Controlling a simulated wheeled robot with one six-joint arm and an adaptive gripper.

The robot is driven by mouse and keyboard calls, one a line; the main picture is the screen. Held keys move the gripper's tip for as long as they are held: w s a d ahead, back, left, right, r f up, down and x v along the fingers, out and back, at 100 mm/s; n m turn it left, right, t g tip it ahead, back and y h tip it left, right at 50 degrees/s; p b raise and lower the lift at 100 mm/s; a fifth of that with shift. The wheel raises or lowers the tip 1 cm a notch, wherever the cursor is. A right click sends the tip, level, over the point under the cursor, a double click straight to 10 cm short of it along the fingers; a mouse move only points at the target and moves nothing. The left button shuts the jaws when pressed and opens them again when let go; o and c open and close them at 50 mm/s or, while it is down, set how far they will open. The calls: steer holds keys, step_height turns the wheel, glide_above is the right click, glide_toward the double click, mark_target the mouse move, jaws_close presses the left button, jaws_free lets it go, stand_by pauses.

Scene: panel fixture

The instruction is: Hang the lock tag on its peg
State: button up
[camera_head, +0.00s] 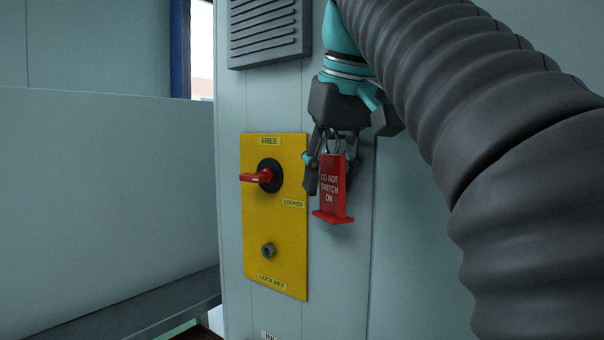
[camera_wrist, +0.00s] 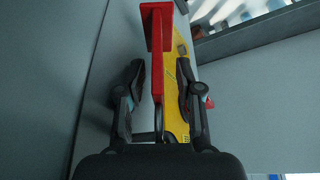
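The red lock tag (camera_head: 333,187), lettered "DO NOT SWITCH ON", hangs upright just right of the yellow panel, its thin wire loop (camera_head: 333,145) at the top. In the wrist view the tag (camera_wrist: 157,60) is seen nearly edge-on. My gripper (camera_head: 325,180) is around the tag from above. In the wrist view the fingers of my gripper (camera_wrist: 158,90) stand apart on both sides of it, with a visible gap on each side. A dark bar (camera_wrist: 144,137) crosses by the loop; I cannot tell if it is the peg. What carries the loop is hidden.
The yellow panel (camera_head: 255,222) carries a red rotary handle (camera_head: 258,177) and a round lock-key fitting (camera_head: 268,250). A grey louvred vent (camera_head: 268,30) is above the panel. A dark ledge (camera_head: 170,304) is low at the left.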

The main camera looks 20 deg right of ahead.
steer(key=shift+r, duration=0.1)
steer(key=shift+s+r, duration=0.2)
steer(key=shift+r, duration=0.25)
steer(key=s+d, duration=0.1)
steer(key=s, duration=1.1)
step_height(320, 180, down, 40)
steer(key=w+a+m+t, duration=0.1)
steer(key=w+a, duration=0.1)
steer(key=shift+w+a, duration=0.25)
steer(key=shift+w, duration=0.05)
steer(key=shift+a, duration=0.1)
